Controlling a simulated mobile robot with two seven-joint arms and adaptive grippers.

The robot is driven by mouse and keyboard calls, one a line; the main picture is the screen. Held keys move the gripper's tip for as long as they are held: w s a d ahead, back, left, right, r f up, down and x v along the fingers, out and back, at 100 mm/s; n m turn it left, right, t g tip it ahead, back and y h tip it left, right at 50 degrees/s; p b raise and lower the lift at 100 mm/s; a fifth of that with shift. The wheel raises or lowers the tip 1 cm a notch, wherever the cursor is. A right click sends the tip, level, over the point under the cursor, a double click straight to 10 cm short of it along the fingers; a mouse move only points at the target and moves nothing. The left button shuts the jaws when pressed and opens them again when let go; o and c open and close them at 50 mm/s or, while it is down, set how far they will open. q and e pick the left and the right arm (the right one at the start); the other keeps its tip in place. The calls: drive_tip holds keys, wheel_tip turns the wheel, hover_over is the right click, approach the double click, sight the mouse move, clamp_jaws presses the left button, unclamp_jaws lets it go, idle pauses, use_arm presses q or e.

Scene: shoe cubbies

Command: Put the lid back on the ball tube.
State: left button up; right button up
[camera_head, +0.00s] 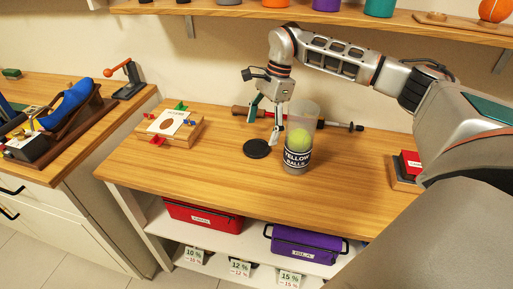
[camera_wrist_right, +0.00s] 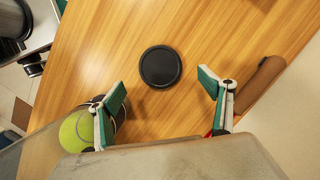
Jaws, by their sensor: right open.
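The round black lid (camera_head: 257,148) lies flat on the table just left of the tube. My right gripper (camera_head: 262,130) is open and empty, above and slightly behind the lid. In the right wrist view the lid (camera_wrist_right: 160,67) lies beyond the two spread fingertips (camera_wrist_right: 163,82), apart from them. The tube's ball (camera_wrist_right: 76,132) shows there beside the left finger. My left gripper is not in view.
A long dark-handled tool (camera_head: 335,124) lies behind the tube. A clip-edged board with a card (camera_head: 167,124) is at the table's left. A red box (camera_head: 411,164) sits at the right under my arm. The table front (camera_head: 215,180) is clear.

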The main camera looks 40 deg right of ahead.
sight(257, 147)
drive_tip(key=shift+b+x, duration=0.4)
drive_tip(key=shift+x, duration=2.15)
drive_tip(key=c, duration=0.8)
